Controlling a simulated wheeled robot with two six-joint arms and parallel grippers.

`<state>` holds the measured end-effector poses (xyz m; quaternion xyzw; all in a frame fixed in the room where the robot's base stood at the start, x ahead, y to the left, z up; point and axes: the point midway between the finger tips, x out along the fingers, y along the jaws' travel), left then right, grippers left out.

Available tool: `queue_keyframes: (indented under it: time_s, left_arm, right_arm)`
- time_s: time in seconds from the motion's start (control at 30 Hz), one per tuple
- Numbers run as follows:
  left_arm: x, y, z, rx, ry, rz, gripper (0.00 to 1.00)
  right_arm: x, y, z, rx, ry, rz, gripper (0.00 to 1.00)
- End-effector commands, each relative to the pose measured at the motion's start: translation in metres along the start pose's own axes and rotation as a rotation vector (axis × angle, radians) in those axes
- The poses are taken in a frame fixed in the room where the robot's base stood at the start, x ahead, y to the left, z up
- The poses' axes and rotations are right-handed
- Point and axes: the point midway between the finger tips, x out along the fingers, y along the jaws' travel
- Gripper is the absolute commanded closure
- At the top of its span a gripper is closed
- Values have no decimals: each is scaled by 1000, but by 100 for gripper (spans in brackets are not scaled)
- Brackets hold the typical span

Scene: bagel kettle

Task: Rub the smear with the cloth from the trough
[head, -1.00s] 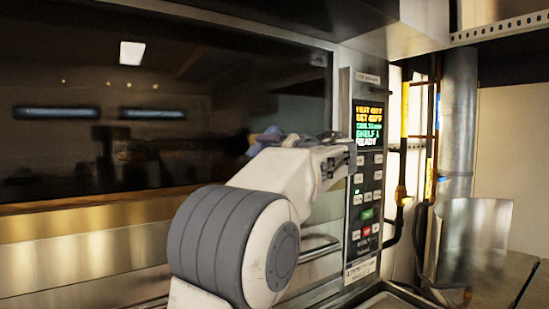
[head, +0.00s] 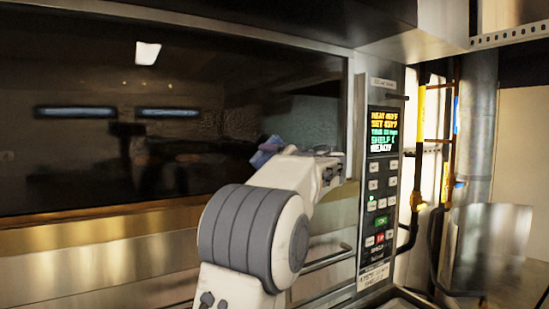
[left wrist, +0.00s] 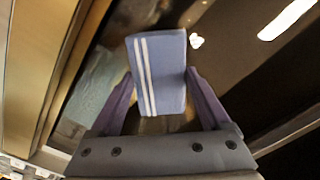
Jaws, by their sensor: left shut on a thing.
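My left gripper (head: 268,152) is shut on a folded blue cloth (left wrist: 172,75) with white stripes, which stands between its fingers in the left wrist view. In the head view only a small blue-purple bit shows beyond my wrist, in front of the right part of the dark oven glass (head: 120,100). A pale greenish, hazy patch (left wrist: 92,97), which looks like the smear, lies left of the cloth in the left wrist view. A faint haze (head: 298,118) shows on the glass above my gripper in the head view. I cannot tell whether the cloth touches the glass. My right gripper is out of view.
A control panel (head: 380,185) with a lit display and buttons stands just right of my left wrist. A metal handle bar (head: 328,260) runs below. Pipes (head: 425,150) and a shiny metal sheet (head: 490,245) are farther right. The glass to the left is free.

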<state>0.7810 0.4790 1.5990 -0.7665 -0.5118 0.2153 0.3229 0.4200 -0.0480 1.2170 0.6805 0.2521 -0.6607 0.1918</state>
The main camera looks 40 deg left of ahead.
Motion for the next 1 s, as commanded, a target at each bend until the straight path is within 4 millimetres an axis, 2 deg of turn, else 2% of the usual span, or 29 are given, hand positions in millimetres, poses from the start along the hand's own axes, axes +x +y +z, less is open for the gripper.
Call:
queue_keyframes:
  time_s: [0.37,1.0]
  left_arm:
    - [1,0,0,0,0,-1,64]
    - [14,0,0,1,-1,-1,64]
  right_arm:
    - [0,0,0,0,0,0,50]
    - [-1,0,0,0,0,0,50]
